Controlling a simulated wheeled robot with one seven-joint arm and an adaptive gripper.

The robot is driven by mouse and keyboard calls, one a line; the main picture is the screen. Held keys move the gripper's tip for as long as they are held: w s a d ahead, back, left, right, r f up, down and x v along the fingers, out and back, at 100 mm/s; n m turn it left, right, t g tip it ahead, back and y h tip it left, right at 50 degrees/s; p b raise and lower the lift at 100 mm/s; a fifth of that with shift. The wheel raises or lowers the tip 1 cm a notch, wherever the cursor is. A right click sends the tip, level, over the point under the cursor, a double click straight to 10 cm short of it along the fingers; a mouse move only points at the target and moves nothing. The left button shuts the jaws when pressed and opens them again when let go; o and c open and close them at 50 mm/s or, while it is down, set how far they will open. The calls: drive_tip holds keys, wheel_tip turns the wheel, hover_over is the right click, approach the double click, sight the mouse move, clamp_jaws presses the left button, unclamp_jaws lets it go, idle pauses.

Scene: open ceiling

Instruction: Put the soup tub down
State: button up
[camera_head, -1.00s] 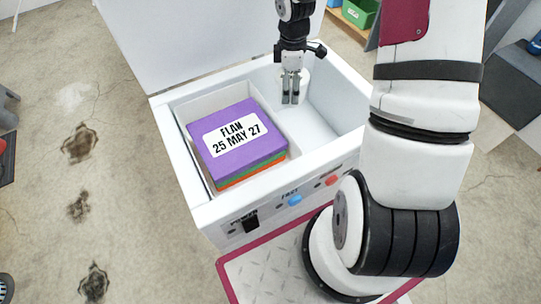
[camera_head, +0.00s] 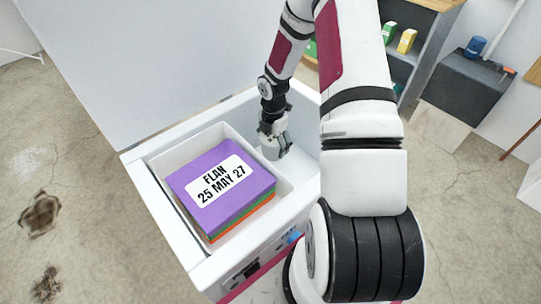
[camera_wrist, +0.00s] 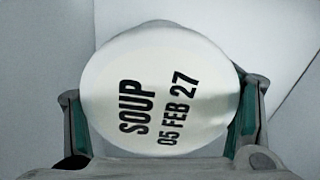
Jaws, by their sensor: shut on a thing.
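The soup tub (camera_wrist: 158,88) has a round white lid printed "SOUP 05 FEB 27". It fills the middle of the wrist view, between the two fingers of my gripper (camera_wrist: 163,118), which is shut on it. In the head view my gripper (camera_head: 274,146) reaches down into the right part of the open white chest (camera_head: 152,208), beside the bin of boxes. The tub is hard to make out there. I cannot tell whether its base touches the chest floor.
A white bin (camera_head: 160,164) in the chest's left part holds stacked boxes, the top one purple (camera_head: 215,182) and labelled "FLAN 25 MAY 27". The raised lid (camera_head: 150,65) stands behind. A shelf (camera_head: 425,40) and a dark box (camera_head: 463,85) are at the back right.

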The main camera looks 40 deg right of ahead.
drive_tip(key=shift+f+b, duration=0.4)
drive_tip(key=shift+f, duration=1.5)
drive_tip(key=shift+f, duration=0.1)
drive_tip(key=o, duration=1.8)
